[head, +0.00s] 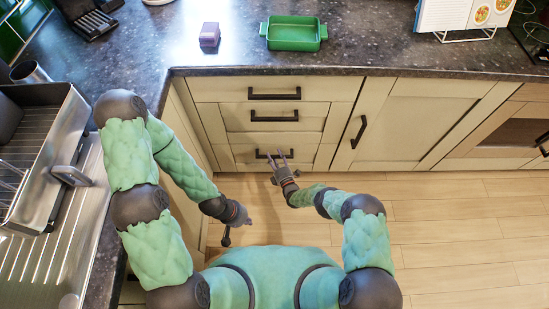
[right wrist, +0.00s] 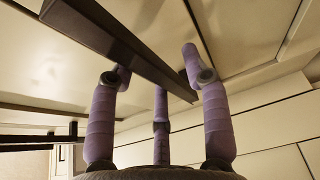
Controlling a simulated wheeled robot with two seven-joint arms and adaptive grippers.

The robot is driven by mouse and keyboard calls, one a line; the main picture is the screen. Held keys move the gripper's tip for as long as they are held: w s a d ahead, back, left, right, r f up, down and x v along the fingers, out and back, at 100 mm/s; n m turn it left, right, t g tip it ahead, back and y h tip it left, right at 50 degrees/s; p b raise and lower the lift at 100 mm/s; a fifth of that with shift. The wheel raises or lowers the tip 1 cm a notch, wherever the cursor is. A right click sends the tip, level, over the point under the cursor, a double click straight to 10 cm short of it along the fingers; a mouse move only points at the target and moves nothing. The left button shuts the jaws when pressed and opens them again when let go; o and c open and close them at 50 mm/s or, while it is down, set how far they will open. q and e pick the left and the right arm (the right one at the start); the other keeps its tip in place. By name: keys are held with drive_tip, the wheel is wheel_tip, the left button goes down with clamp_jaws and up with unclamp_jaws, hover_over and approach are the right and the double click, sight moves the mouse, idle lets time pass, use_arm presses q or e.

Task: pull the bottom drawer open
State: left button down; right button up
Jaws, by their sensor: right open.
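The bottom drawer (head: 240,151) is the lowest in a stack of cream drawers under the counter. Its front looks flush with the cabinet, so it appears shut. Its dark bar handle (head: 262,154) is partly covered by my right gripper (head: 279,156). In the right wrist view the dark handle bar (right wrist: 115,42) runs diagonally between the spread purple fingers of that gripper (right wrist: 153,62). The fingers are open around the bar, not closed on it. My left gripper (head: 247,221) hangs low over the floor, left of centre, away from the drawer; its finger opening is too small to tell.
Two more drawers with dark handles (head: 274,93) (head: 274,115) sit above. A cupboard door (head: 380,122) is to the right. The dark countertop (head: 370,50) holds a green dish (head: 293,45) and a purple box (head: 209,40). The wooden floor (head: 450,230) is clear at the right.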

drive_tip(key=shift+w+a, duration=0.1)
drive_tip(key=shift+w, duration=0.15)
clamp_jaws()
drive_tip(key=shift+s, duration=0.15)
